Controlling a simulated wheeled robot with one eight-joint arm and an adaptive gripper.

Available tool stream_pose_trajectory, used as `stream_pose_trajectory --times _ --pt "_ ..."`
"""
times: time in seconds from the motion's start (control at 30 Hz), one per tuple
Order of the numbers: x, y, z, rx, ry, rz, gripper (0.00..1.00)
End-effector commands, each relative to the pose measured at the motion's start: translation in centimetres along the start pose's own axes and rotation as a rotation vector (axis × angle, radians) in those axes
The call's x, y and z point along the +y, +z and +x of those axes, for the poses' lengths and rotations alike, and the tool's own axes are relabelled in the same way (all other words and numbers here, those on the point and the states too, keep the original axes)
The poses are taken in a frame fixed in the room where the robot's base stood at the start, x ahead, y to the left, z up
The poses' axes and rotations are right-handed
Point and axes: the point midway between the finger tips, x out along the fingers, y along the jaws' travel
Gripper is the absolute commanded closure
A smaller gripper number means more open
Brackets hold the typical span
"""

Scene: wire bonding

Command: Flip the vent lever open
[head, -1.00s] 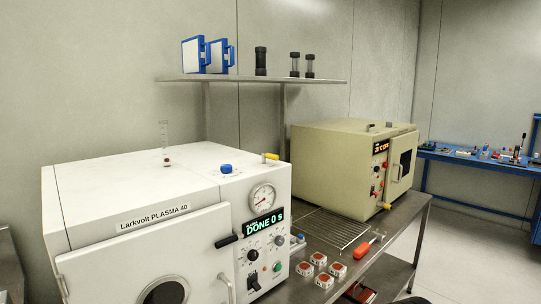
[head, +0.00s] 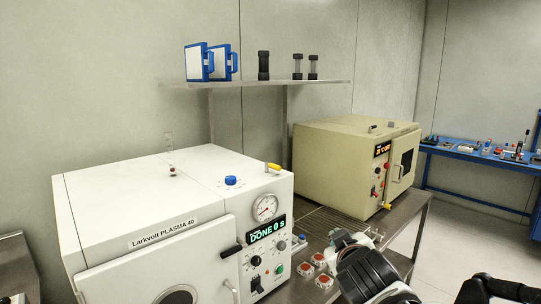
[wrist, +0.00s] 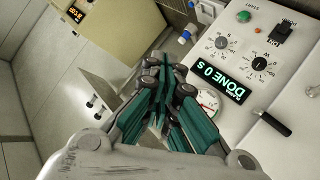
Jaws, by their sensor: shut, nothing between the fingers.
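The white Larkvolt PLASMA 40 machine (head: 150,190) stands at the left in the head view, its display (head: 267,230) reading DONE 0 s. A short yellow lever (head: 274,167) lies on its top edge above the round gauge (head: 264,207). A black handle (head: 230,251) sits beside the door. No label shows which is the vent lever. In the wrist view, the front panel is upside down, with the gauge (wrist: 208,101) and black handle (wrist: 275,124). My gripper (wrist: 163,66) has its teal fingers together, empty, left of the panel. The yellow lever is not clearly visible there.
A beige oven (head: 345,160) stands behind to the right, with a wire rack (head: 325,225) in front. Small red-and-white parts (head: 318,260) lie on the bench. A shelf (head: 270,83) holds blue cases and dark cylinders. My arm covers the bench's right front.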

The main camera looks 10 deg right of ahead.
Motion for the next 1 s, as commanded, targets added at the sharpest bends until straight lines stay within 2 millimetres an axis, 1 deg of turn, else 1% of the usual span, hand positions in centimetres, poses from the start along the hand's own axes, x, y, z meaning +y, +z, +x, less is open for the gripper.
stream_pose_trajectory --times 0.03,0.13,0.23,0.3,0.37,0.4,0.5,0.6,0.7,0.9,1.0 --pt "1.2 -2.6 0.4 0.050 0.024 -0.041 1.00" --pt "2.3 -6.5 1.2 0.155 0.060 -0.131 1.00" --pt "2.8 -10.0 1.8 0.256 0.082 -0.227 1.00" --pt "2.8 -12.2 2.1 0.322 0.088 -0.297 1.00" --pt "2.5 -14.0 2.4 0.377 0.087 -0.359 1.00" --pt "2.2 -15.1 2.5 0.413 0.083 -0.402 1.00" --pt "1.0 -17.4 2.8 0.496 0.062 -0.511 1.00" --pt "-0.6 -18.9 3.0 0.566 0.028 -0.620 1.00" --pt "-2.2 -19.6 3.3 0.620 -0.014 -0.720 1.00" --pt "-4.9 -19.4 3.7 0.677 -0.089 -0.857 1.00" --pt "-5.6 -19.1 3.8 0.687 -0.109 -0.890 1.00"
